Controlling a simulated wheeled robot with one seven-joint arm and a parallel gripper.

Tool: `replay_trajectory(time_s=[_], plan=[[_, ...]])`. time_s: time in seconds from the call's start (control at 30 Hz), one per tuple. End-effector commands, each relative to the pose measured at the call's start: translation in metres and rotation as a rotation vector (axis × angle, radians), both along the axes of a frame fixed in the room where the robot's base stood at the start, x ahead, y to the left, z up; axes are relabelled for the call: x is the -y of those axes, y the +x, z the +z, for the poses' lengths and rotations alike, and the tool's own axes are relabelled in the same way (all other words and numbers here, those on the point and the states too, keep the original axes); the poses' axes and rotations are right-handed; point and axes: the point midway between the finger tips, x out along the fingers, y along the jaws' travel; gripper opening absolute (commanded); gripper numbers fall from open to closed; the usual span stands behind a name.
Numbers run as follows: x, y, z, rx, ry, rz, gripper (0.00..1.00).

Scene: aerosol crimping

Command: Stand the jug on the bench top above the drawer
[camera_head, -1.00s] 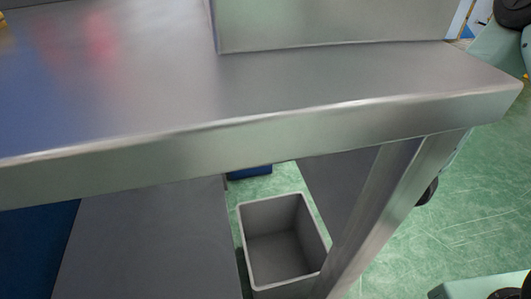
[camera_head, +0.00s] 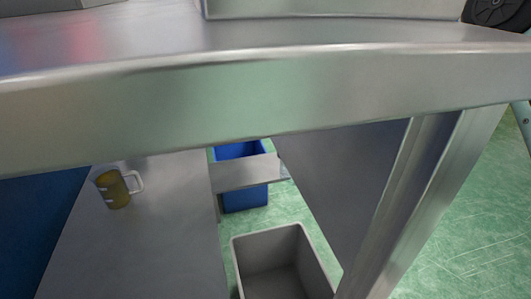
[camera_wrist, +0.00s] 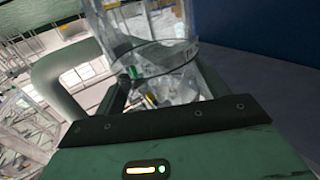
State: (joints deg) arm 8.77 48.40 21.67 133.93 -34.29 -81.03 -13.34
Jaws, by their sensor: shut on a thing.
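In the wrist view, my gripper (camera_wrist: 137,88) is shut on a clear, see-through jug (camera_wrist: 135,25). A thick grey-green loop (camera_wrist: 48,72), apparently its handle, curves out to the left. The jug looks tilted in this view, and only part of it shows. My gripper and the jug are not in the head view. The steel bench top (camera_head: 130,45) spans the head view, with its front edge closest to me. I cannot make out the drawer for certain.
A steel box (camera_head: 340,8) stands on the bench top at the back. Below lie a grey surface with a yellow mug (camera_head: 118,190), a blue bin (camera_head: 245,197), a grey bin (camera_head: 275,240) and a steel leg (camera_head: 405,200). A dark blue surface (camera_wrist: 265,85) is right in the wrist view.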

Motion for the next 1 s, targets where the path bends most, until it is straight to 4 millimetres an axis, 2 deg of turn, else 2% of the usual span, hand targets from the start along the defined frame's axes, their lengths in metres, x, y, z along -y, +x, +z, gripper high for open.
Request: replay_trajectory(time_s=[0.2,0.4,0.73,0.8,0.9,1.0], plan=[[-0.038,0.043,-0.005,0.005,0.002,0.001,0.33],[-0.06,0.069,-0.002,0.002,0.002,-0.001,0.33],[-0.079,0.088,-0.003,0.004,0.002,0.001,0.33],[-0.076,0.087,-0.018,-0.001,0.0,0.0,0.33],[-0.076,0.087,-0.03,-0.001,0.001,0.0,0.33],[-0.076,0.087,-0.033,-0.001,0.001,0.0,0.33]])
